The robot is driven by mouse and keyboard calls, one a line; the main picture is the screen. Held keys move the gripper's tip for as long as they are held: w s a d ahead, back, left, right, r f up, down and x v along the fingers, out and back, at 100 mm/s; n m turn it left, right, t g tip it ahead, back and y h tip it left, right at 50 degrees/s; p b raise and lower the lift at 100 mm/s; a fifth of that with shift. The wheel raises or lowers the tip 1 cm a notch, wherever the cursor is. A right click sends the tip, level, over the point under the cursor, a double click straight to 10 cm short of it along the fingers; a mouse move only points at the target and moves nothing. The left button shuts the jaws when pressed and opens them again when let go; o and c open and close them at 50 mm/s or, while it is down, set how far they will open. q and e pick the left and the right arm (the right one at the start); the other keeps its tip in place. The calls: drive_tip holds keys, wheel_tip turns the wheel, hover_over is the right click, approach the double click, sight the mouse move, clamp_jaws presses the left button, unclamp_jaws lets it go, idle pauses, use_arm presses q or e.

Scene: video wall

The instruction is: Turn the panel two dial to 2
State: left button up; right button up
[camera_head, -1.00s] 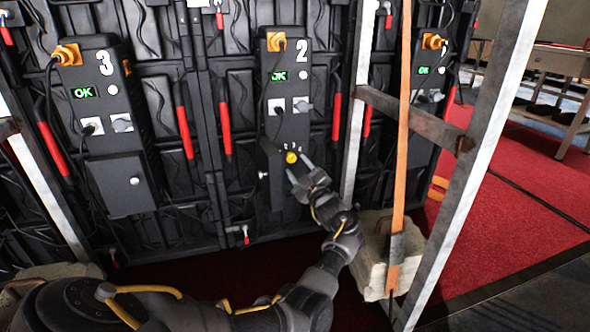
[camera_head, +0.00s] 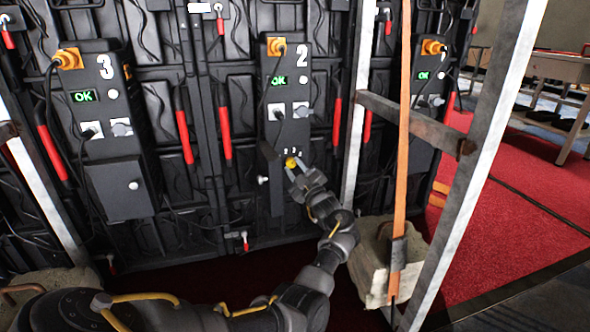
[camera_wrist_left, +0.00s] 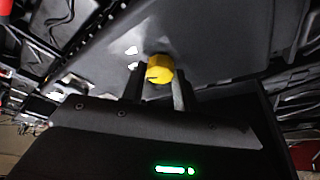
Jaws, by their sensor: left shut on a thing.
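The panel two box (camera_head: 284,110), marked with a white 2, hangs in the middle of the dark wall in the head view. Its green screen (camera_head: 278,80) reads OK. Its yellow dial (camera_head: 291,162) sits low on the box, under small white marks. My left gripper (camera_head: 296,166) has its fingers on the dial. In the left wrist view the yellow dial (camera_wrist_left: 159,69) sits between the two dark fingers (camera_wrist_left: 158,84), with white marks beside it. Which number the dial points to is too small to tell. My right gripper is not in view.
The panel three box (camera_head: 110,120) is at the left and another box (camera_head: 428,80) at the right, partly behind an orange strap (camera_head: 403,120). A metal frame (camera_head: 480,150) and a pale block (camera_head: 372,265) stand right of my arm.

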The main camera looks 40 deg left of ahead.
use_arm(q)
drive_tip(key=shift+n+g+b, duration=0.4)
drive_tip(key=shift+n+b, duration=0.1)
drive_tip(key=shift+n, duration=0.4)
drive_tip(key=n+g+b, duration=0.1)
drive_tip(key=n, duration=0.1)
drive_tip(key=shift+w+d+n, duration=0.1)
drive_tip(key=shift+n, duration=0.2)
drive_tip(key=shift+r+n+g+h, duration=0.15)
drive_tip(key=shift+n+g+h, duration=0.2)
drive_tip(key=shift+n, duration=0.7)
drive_tip(key=shift+r+n+g+h, duration=0.1)
drive_tip(key=shift+n+g+h, duration=0.25)
drive_tip(key=shift+n, duration=0.7)
drive_tip(key=shift+b, duration=0.3)
drive_tip(key=o, duration=1)
